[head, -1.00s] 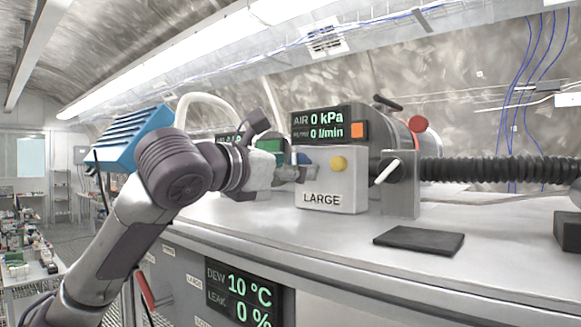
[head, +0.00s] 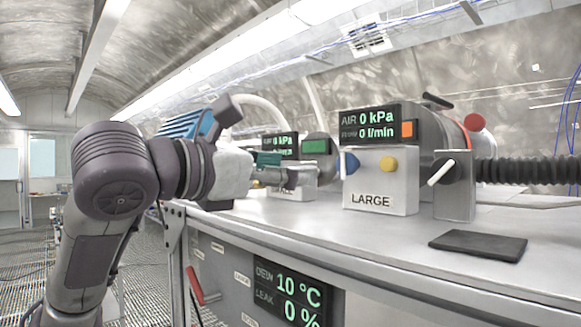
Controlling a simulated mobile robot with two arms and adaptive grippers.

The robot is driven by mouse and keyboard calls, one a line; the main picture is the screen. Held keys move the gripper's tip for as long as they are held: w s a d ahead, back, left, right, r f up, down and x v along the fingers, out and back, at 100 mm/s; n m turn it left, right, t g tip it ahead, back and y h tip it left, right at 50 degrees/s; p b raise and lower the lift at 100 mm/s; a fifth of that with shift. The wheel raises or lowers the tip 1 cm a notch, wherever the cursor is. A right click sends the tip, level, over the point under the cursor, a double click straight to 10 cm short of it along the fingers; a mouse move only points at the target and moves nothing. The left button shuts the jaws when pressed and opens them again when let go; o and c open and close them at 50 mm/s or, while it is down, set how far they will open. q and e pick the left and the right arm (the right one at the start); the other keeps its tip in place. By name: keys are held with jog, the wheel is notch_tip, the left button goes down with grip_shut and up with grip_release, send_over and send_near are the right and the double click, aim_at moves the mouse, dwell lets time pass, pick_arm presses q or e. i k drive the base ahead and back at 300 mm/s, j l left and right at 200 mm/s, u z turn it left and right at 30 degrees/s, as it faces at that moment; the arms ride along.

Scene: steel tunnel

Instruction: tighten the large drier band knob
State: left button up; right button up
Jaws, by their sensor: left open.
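The large drier stands on the bench behind a grey box marked LARGE (head: 371,201). A black bar-shaped knob (head: 438,101) sits on top of its drum, by the red band (head: 461,134); it looks like the band knob. How tight it is cannot be seen. The box carries a blue knob (head: 349,163) and a yellow knob (head: 388,164). A black hub with a white lever (head: 441,173) is on the bracket at right. My left gripper (head: 288,178) is open, left of the box and apart from it, partly hidden by its own wrist. My right gripper is not in view.
A smaller box (head: 292,192) with its own display stands behind my left gripper. A black corrugated hose (head: 525,171) runs right from the bracket. A dark flat pad (head: 478,245) lies on the bench. The front bench top is otherwise clear.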

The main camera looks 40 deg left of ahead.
aim_at(445, 169)
jog(key=k+j, duration=0.1)
jog(key=k, duration=0.65)
jog(key=k+j, duration=0.1)
jog(key=k, duration=0.65)
